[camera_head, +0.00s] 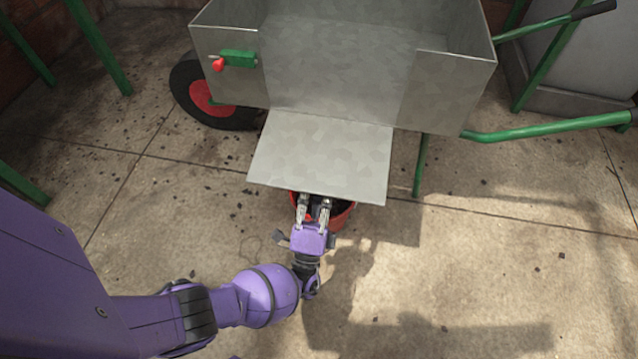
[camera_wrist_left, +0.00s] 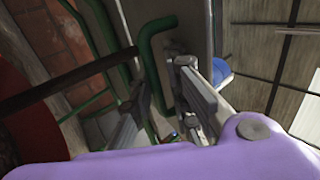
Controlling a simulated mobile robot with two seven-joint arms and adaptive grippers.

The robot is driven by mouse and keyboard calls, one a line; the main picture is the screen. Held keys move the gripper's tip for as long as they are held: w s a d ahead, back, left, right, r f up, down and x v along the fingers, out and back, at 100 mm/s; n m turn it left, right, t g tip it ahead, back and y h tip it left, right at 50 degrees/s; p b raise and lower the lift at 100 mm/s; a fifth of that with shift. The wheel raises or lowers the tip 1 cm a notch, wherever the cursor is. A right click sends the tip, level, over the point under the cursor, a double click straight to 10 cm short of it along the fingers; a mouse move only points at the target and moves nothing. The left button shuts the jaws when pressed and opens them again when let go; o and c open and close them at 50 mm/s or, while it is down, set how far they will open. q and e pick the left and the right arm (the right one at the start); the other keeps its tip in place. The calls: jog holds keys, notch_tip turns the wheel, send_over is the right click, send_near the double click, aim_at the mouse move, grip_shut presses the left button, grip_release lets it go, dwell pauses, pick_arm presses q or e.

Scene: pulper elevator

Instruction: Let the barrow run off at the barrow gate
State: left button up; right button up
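The barrow (camera_head: 445,85) is a grey metal tray on green legs and handles. Its front gate (camera_head: 322,155) hangs open as a flat flap, reaching out and down over a red bucket (camera_head: 342,215). Dark stuff shows in the bucket, which the flap and my gripper partly hide. A green latch (camera_head: 238,58) with a red knob (camera_head: 217,64) sits left of the gate opening. My left gripper (camera_head: 313,205) is at the flap's lower edge, over the bucket; contact is unclear. Its fingers are apart, also in the left wrist view (camera_wrist_left: 165,112), with nothing visibly held. My right gripper is out of view.
A black wheel with a red hub (camera_head: 207,98) stands at the barrow's left. Green handles (camera_head: 550,128) reach right. Green posts (camera_head: 98,45) stand at the left. Dark crumbs lie on the paved floor (camera_head: 480,290), which is otherwise open in front.

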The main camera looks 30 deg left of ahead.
pick_arm(q)
jog(key=v, duration=0.7)
jog(key=shift+s, duration=0.2)
jog(key=shift+d+f, duration=0.1)
jog(key=shift+f, duration=0.05)
dwell(0.4)
